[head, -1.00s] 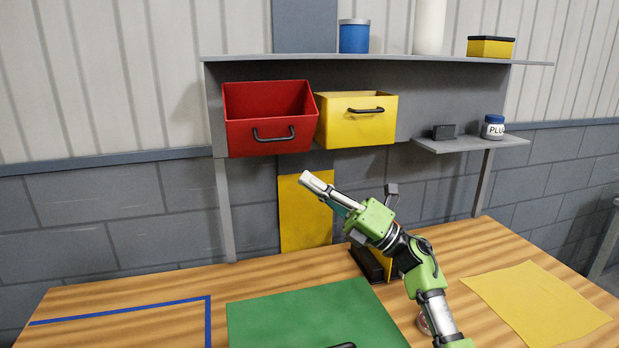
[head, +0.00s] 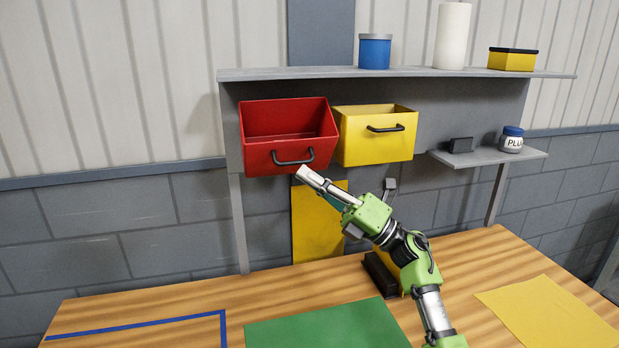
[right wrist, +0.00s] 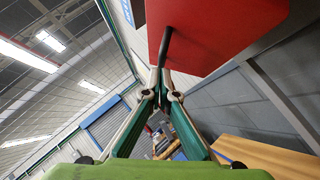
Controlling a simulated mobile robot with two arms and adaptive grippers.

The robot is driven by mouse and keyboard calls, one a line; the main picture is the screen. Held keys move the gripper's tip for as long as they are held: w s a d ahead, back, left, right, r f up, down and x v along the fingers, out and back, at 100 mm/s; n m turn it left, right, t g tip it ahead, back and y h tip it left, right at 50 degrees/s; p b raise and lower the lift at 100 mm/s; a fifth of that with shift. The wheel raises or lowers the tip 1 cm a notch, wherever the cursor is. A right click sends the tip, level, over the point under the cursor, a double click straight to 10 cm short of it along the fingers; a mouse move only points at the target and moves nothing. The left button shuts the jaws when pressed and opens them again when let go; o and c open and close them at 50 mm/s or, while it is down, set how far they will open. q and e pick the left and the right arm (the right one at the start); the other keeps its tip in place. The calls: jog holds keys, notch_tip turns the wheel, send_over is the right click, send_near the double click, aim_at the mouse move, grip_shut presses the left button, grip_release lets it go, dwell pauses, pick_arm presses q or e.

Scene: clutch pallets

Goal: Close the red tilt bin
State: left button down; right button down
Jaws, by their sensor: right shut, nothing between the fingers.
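The red tilt bin (head: 264,158) hangs under the shelf at the left, tipped forward with its open top and inside showing. A black handle (head: 293,158) is on its front. My right gripper (head: 303,172) is shut and empty, its tips just below the right part of the handle. In the right wrist view the red bin (right wrist: 225,30) fills the top, and the shut fingertips (right wrist: 163,75) are close to the dark handle (right wrist: 165,48). I cannot tell whether they touch it. My left gripper is not in view.
A yellow bin (head: 375,142) hangs right beside the red one. The shelf (head: 400,72) above holds a blue can, a white cylinder and a yellow box. A lower shelf (head: 490,157) holds a labelled jar. Below is a wooden table with a green mat (head: 325,325).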

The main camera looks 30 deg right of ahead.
aim_at(304, 143)
jog(key=shift+w+r+m+h+p, duration=0.1)
jog(key=shift+r+m+h+p, duration=0.2)
jog(key=shift+m+p, duration=0.25)
jog(key=shift+w+d+r+p, duration=0.1)
jog(key=shift+r+p, duration=0.05)
jog(key=shift+p, duration=0.2)
jog(key=shift+r+m+h+p, duration=0.2)
jog(key=shift+m+h+p, duration=0.15)
jog(key=shift+h+p, duration=0.05)
jog(key=shift+w+d+r, duration=0.15)
jog(key=shift+w+r, duration=0.4)
jog(key=shift+r, duration=0.3)
jog(key=shift+w+d+r, duration=0.15)
jog(key=shift+w+r, duration=0.35)
jog(key=shift+r, duration=0.3)
jog(key=shift+w+d+r+b, duration=0.15)
jog(key=shift+w+r+b, duration=0.3)
jog(key=shift+w+r, duration=0.2)
jog(key=shift+w, duration=0.1)
